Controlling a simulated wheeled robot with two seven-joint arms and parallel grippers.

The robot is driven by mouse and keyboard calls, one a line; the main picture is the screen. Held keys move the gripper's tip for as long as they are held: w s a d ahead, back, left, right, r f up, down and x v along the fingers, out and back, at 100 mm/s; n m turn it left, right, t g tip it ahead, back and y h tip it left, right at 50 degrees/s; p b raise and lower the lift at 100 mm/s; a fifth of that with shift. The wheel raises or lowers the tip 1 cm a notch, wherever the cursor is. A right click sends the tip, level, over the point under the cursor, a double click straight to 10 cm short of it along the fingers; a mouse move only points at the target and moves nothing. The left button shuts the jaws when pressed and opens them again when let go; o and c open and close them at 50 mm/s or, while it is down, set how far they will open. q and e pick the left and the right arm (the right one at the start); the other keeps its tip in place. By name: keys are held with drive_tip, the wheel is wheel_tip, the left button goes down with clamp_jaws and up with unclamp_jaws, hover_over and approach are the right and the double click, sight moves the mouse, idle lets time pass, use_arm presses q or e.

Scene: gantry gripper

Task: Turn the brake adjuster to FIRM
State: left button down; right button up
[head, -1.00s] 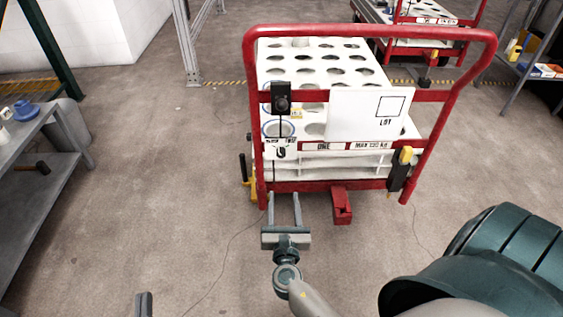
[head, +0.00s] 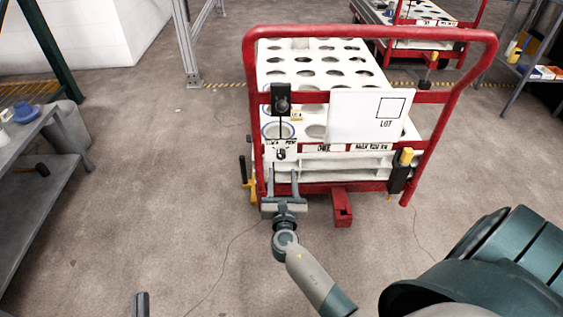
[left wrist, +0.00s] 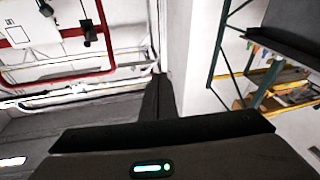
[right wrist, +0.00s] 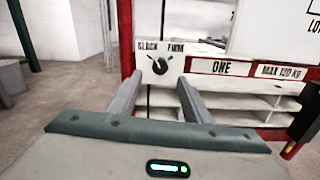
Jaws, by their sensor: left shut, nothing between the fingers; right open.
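The brake adjuster (head: 281,155) is a small dark knob on a white plate at the cart's lower left. In the right wrist view the knob (right wrist: 160,65) sits below the words SLACK, on the left, and FIRM, on the right; I cannot tell exactly where its pointer stands. My right gripper (head: 282,173) is open and empty, just below the knob in the head view. In the right wrist view its fingers flank the plate's lower part, apart from the knob. My left gripper (head: 141,304) is shut and empty at the bottom edge, far from the cart.
The red-framed cart (head: 370,32) carries a white holed tray (head: 290,62) and a LOT board (head: 365,115). A black box (head: 281,97) hangs above the adjuster. A red block (head: 342,208) juts out low in front. A grey shelf (head: 45,190) stands left, with clear floor between.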

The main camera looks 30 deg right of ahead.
sight(281, 157)
drive_tip(key=x, duration=0.5)
drive_tip(key=shift+w+d+b, duration=0.15)
drive_tip(key=shift+w+b, duration=0.1)
drive_tip(key=shift+b, duration=0.1)
use_arm(q)
drive_tip(key=shift+s+r+t+h, duration=0.15)
drive_tip(key=shift+s+r+t, duration=0.3)
drive_tip(key=shift+r, duration=0.35)
drive_tip(key=shift+s+r+t+h, duration=0.15)
drive_tip(key=shift+s+r+t, duration=0.2)
drive_tip(key=shift+r+t, duration=0.3)
use_arm(e)
drive_tip(key=shift+x, duration=0.8)
use_arm(q)
drive_tip(key=shift+r, duration=0.15)
use_arm(e)
drive_tip(key=c, duration=1.1)
